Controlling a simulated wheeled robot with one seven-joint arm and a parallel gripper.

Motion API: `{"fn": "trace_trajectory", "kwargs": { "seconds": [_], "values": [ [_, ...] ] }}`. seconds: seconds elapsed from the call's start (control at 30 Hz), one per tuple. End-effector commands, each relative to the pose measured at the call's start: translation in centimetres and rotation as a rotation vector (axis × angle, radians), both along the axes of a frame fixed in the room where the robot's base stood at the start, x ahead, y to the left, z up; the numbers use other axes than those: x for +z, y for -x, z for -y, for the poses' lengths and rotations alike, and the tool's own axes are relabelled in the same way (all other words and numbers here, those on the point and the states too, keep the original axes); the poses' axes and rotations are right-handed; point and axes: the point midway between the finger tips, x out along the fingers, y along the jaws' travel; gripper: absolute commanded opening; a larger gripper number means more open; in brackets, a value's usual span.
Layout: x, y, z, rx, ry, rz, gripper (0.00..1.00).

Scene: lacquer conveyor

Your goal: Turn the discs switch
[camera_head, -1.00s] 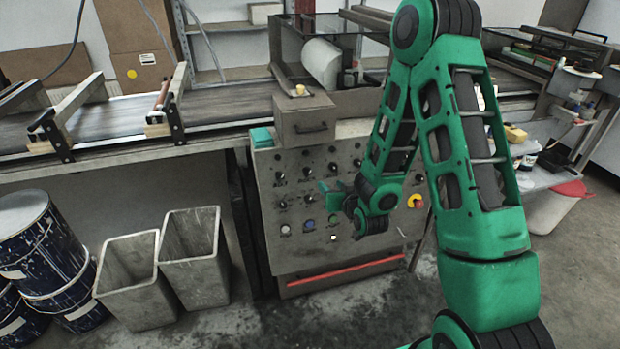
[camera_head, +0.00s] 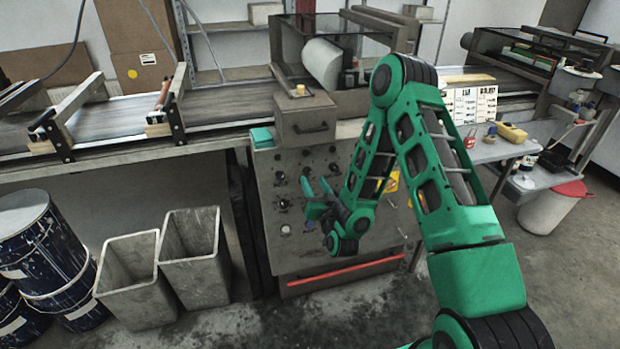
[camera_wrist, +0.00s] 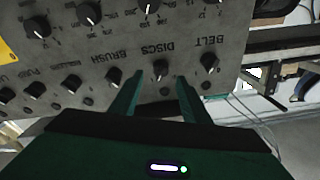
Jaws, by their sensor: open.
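The discs switch (camera_wrist: 162,73) is a black knob with a pale pointer line, beside the upside-down DISCS label in the wrist view. It appears between the two green fingertips of my gripper (camera_wrist: 160,76). The gripper is open, with a gap on both sides of the knob; I cannot tell how far the tips are from the panel. In the head view my gripper (camera_head: 316,186) is in front of the left part of the grey control panel (camera_head: 270,235), and I cannot single out the discs switch there.
The BELT knob (camera_wrist: 209,61) and the BRUSH knob (camera_wrist: 114,75) flank the discs switch closely. More knobs fill the panel. A grey box (camera_head: 305,122) sits on the panel's top. Two grey bins (camera_head: 192,240) and blue drums (camera_head: 45,230) stand at left.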

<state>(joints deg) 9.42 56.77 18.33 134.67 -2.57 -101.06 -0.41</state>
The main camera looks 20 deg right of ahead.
Motion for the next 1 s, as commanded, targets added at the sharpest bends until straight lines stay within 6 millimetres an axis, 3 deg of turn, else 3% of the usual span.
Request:
{"fn": "trace_trajectory", "kwargs": {
  "seconds": [0.1,0.3,0.67,0.7,0.87,1.0],
  "values": [
    [0.0,-2.0,0.0,0.0,-0.001,0.001,0.42],
    [0.0,-4.0,0.0,0.0,-0.002,0.0,0.42],
    [0.0,-4.5,0.0,0.001,-0.002,-0.002,0.42],
    [0.0,-4.5,-0.1,0.001,-0.002,-0.002,0.4],
    [0.0,-4.5,-0.1,0.001,-0.002,-0.002,0.02],
    [0.0,-4.5,0.1,0.002,-0.001,-0.002,0.02]
  ]
}}
